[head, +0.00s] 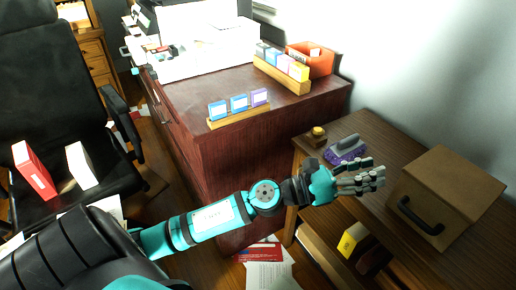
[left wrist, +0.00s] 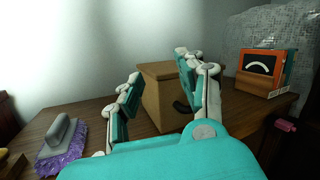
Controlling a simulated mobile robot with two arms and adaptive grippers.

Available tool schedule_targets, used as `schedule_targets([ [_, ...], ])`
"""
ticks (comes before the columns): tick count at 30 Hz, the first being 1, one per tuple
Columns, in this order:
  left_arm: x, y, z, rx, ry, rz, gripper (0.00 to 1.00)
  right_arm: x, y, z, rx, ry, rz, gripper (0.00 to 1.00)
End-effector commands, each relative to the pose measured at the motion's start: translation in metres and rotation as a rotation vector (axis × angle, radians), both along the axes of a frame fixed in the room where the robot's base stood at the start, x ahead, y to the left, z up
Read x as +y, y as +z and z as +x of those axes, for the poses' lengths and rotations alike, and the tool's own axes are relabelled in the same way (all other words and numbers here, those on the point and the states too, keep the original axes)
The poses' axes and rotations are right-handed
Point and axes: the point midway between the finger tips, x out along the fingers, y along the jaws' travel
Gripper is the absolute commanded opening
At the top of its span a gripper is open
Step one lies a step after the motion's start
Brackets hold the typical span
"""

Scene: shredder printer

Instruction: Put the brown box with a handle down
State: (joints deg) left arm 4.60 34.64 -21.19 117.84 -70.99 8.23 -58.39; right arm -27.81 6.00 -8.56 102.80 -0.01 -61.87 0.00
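The brown box (head: 455,190) with a black handle (head: 420,217) on its front side stands upright on the wooden side table (head: 380,225). My left gripper (head: 376,177) is just left of the box, its fingers pointing at it. In the left wrist view the fingers (left wrist: 160,95) are spread apart, with nothing held between them. The box (left wrist: 160,105) shows beyond them, its handle partly hidden by the right finger. Whether a fingertip touches the box I cannot tell. My right gripper is in neither view.
A grey-handled purple brush (head: 346,149) and a small wooden stamp-like object (head: 316,136) lie behind my left gripper. A yellow and dark object (head: 352,240) is below, at the table's front. A dark red cabinet (head: 235,150) with card holders stands left. An orange box (left wrist: 262,72) is at right.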

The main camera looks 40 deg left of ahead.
Motion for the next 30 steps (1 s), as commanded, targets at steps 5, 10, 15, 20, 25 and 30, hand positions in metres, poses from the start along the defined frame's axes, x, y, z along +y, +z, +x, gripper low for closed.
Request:
schedule_targets([
  [5, 0.097, -0.137, 0.019, 0.683, 0.414, -0.971, 0.39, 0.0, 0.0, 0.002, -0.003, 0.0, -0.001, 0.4],
  [10, 0.135, -0.291, -0.049, 1.088, 0.847, -1.622, 0.39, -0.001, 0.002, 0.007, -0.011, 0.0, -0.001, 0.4],
  [15, 0.122, -0.398, -0.154, 1.315, 1.301, -2.076, 0.39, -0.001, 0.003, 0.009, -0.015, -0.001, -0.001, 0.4],
  [20, 0.099, -0.44, -0.227, 1.395, 1.614, -2.294, 0.39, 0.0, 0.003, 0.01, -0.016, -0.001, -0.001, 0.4],
  [25, 0.089, -0.45, -0.252, -1.318, -1.616, 2.2, 0.39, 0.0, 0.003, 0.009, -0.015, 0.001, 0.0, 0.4],
  [30, 0.089, -0.45, -0.252, -1.318, -1.616, 2.2, 0.39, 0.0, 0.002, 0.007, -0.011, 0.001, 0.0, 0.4],
])
